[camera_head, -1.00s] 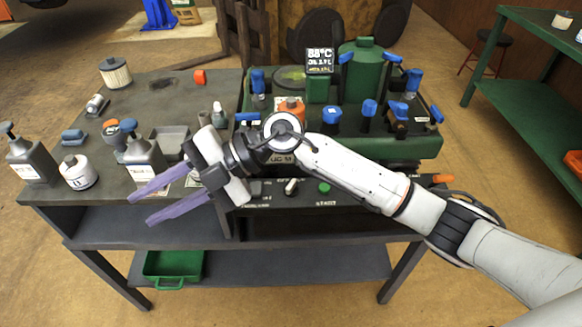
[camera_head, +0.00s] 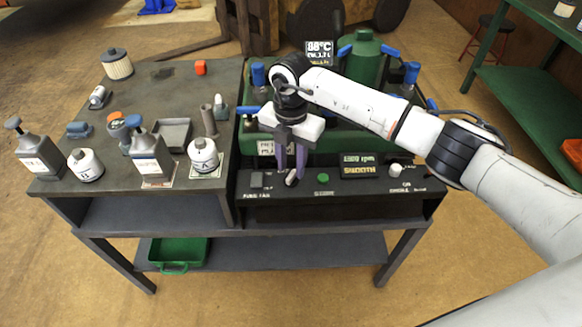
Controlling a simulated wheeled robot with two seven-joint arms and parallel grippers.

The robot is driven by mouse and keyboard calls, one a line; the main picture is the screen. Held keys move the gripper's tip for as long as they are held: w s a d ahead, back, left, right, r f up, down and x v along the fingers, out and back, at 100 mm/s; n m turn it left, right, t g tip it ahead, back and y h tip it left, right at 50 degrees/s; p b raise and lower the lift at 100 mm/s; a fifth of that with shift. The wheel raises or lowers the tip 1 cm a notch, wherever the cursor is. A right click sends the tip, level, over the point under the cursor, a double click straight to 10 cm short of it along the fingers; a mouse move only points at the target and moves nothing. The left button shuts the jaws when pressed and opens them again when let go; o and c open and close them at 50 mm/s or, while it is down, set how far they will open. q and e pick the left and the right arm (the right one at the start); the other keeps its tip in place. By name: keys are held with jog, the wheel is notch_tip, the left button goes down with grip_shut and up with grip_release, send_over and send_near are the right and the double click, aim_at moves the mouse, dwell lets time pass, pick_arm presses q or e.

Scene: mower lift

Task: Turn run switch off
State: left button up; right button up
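My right gripper (camera_head: 290,174) points down at the front control panel (camera_head: 225,193) of the green machine (camera_head: 325,145). Its two purple fingers are apart, one on either side of a small silver lever switch (camera_head: 291,178). I cannot tell whether they touch it, and its label is hidden or too small to read. Which one is the run switch cannot be read. My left gripper is not in view.
On the left bench (camera_head: 115,185) stand pump bottles (camera_head: 38,155), white canisters (camera_head: 203,155), a grey tray (camera_head: 172,133) and a filter (camera_head: 116,64). A green bin (camera_head: 172,252) sits on the lower shelf. My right forearm crosses above the machine's right side.

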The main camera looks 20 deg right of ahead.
aim_at(291, 178)
jog(key=shift+f, duration=1.1)
grip_shut()
